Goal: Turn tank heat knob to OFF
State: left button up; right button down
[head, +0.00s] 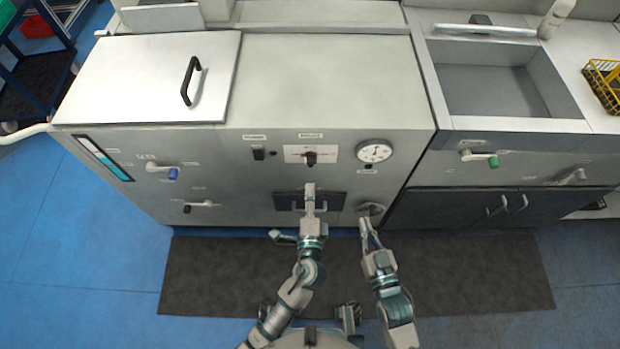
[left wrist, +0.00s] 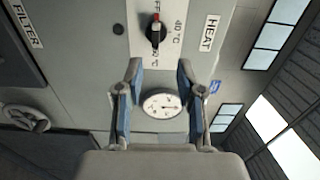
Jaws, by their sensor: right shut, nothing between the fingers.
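The tank heat knob (head: 311,158) is a dark knob on a white plate on the tank's front, left of the round gauge. In the left wrist view the knob (left wrist: 155,31) is black with a red tip, beside a "40°C" mark and a "HEAT" label (left wrist: 210,32). The red tip points towards the top of that view. My left gripper (head: 310,187) is just in front of and below the knob. Its fingers (left wrist: 159,72) are apart with nothing between them, and the knob lies beyond their tips. My right gripper (head: 363,222) is shut and empty near a round handwheel.
The round gauge (head: 374,151) is right of the knob. The handwheel (head: 371,209) is below it, and a black switch (head: 258,154) is to the left. Levers with blue (head: 172,174) and green (head: 493,162) handles stick out from the front. A dark mat (head: 480,270) covers the floor.

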pick_arm(q)
jog(key=shift+s, duration=1.35)
